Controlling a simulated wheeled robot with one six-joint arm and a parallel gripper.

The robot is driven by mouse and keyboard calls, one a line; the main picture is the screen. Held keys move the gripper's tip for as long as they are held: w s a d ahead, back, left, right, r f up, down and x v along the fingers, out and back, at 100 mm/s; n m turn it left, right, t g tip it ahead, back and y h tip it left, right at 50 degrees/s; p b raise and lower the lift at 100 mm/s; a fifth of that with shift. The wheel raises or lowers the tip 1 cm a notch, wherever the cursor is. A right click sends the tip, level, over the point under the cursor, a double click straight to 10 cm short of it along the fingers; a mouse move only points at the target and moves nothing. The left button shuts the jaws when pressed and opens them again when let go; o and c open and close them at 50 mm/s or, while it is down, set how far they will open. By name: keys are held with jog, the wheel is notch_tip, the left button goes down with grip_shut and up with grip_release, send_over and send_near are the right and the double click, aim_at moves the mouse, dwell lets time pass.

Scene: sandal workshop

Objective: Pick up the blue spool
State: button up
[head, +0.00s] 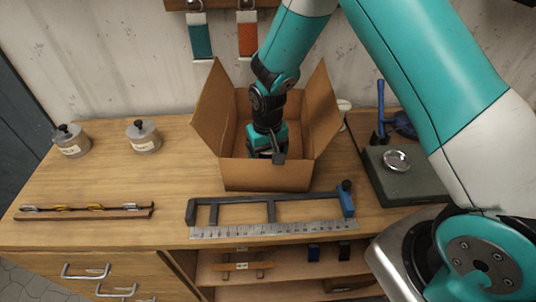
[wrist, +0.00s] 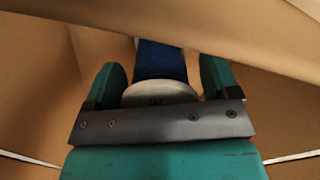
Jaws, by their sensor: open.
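The blue spool (wrist: 161,58) shows in the wrist view, with dark blue winding and a pale round flange (wrist: 157,95) facing my gripper. It is inside the open cardboard box (head: 265,177), and the head view does not show it. My gripper (wrist: 162,78) is open, with one teal finger on each side of the spool. I cannot tell whether the fingers touch it. In the head view my gripper (head: 268,152) reaches down into the box between its raised flaps. A box flap (wrist: 230,45) crosses the top of the wrist view and hides the spool's far end.
A metal ruler (head: 273,229) and dark frame clamp (head: 270,200) lie before the box. Two lidded jars (head: 145,138) stand left, near a wooden rack (head: 85,212). A green-grey block (head: 405,180) with a metal dish (head: 396,161) is right. The left bench is mostly clear.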

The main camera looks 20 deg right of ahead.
jog(key=shift+f, duration=0.15)
jog(key=c, duration=0.8)
